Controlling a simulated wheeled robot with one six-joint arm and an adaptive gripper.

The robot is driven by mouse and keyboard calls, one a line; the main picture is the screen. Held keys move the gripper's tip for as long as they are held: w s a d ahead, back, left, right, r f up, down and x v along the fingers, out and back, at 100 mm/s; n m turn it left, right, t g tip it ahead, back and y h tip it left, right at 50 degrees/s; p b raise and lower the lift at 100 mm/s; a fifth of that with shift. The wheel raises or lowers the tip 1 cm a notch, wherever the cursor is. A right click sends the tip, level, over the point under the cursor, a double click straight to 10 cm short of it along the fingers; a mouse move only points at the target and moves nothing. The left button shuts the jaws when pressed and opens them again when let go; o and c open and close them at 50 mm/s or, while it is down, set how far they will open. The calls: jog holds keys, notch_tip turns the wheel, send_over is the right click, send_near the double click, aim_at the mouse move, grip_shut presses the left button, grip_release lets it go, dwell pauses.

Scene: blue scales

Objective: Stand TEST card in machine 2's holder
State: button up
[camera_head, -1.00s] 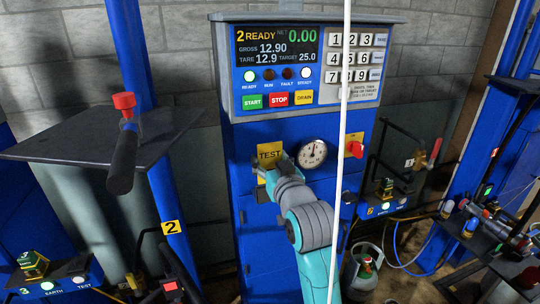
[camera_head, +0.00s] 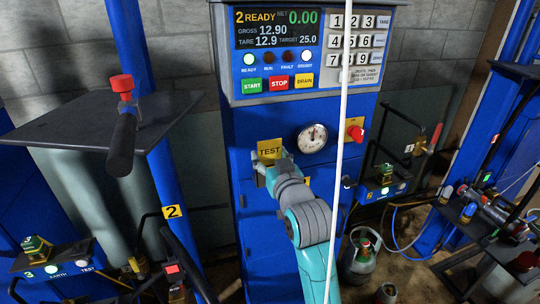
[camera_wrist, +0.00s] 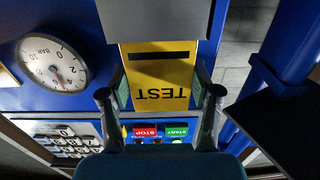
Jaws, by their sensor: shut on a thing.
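The yellow TEST card (camera_head: 269,148) stands upright in front of the blue face of machine 2 (camera_head: 280,120), left of the pressure gauge and below the buttons. My gripper (camera_head: 268,168) is shut on the card. In the wrist view the TEST card (camera_wrist: 160,70) appears upside down with a dark bar across it, between the two fingers of my gripper (camera_wrist: 161,92). A grey plate (camera_wrist: 155,18) meets the card's lower edge in that view; I cannot tell whether the card is inside it, in front of it or touching it.
The gauge (camera_head: 312,137) and a red knob (camera_head: 355,133) are to the right of the card. A thin white pole (camera_head: 342,150) crosses the head view. A dark shelf (camera_head: 65,120) with a red-tipped handle (camera_head: 122,130) is at left. A gas cylinder (camera_head: 362,256) stands on the floor.

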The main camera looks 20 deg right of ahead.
jog(key=shift+f, duration=0.9)
dwell(0.7)
jog(key=o, duration=1.1)
jog(key=shift+o, duration=0.2)
jog(key=s, duration=1.2)
jog(key=shift+f, duration=0.1)
